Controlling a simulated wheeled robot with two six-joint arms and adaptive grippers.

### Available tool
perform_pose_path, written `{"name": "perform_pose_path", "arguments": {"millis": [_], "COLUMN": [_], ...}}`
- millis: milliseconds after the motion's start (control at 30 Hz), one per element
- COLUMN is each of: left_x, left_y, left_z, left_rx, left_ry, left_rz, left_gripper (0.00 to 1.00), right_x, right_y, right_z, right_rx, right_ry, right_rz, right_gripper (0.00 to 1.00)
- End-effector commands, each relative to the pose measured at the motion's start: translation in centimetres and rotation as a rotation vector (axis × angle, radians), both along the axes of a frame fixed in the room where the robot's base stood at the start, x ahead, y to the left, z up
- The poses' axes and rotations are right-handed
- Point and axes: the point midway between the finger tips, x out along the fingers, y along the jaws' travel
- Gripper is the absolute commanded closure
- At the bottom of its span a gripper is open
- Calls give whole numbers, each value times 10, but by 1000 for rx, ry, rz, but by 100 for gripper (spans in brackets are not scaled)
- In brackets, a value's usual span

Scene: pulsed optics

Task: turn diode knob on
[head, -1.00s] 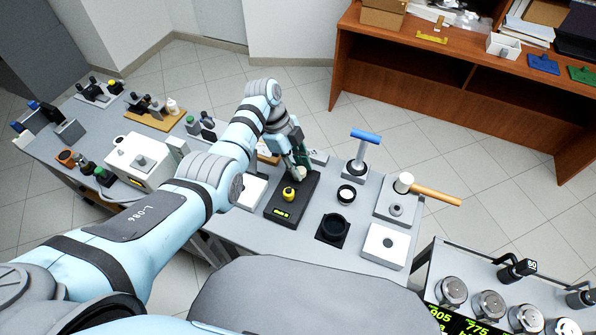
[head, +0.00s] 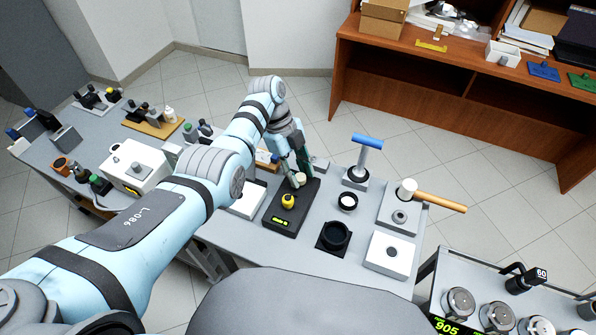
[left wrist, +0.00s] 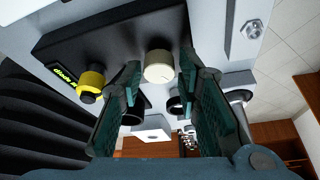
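A black box (head: 273,213) on the grey table carries a yellow knob (head: 288,201), a cream knob (head: 300,179) and a lit yellow-green display (head: 281,220). In the left wrist view the display (left wrist: 65,77) begins with "diode"; the rest is hard to read. The yellow knob (left wrist: 91,84) is nearer the display than the cream knob (left wrist: 159,66). My left gripper (head: 299,176) is at the cream knob. In the left wrist view its fingers (left wrist: 160,80) are open, one on each side of the cream knob, with gaps visible. My right gripper is out of view.
A white device (head: 133,166) stands on the left table.

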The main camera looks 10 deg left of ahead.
Motion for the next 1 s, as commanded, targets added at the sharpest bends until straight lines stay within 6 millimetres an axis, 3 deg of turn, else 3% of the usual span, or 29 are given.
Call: {"name": "perform_pose_path", "arguments": {"millis": [400,533,800,1000], "left_x": [1,6,18,21], "left_y": [2,11,35,41], "left_z": [5,28,94,111], "left_rx": [0,1,1,0], "left_ry": [0,-3,0,2], "left_rz": [1,2,2,0], "left_gripper": [56,56,56,56], "right_x": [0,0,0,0], "right_y": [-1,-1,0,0], "right_z": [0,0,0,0], "right_rx": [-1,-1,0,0], "right_ry": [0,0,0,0], "right_rz": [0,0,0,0], "right_gripper": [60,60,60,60]}}
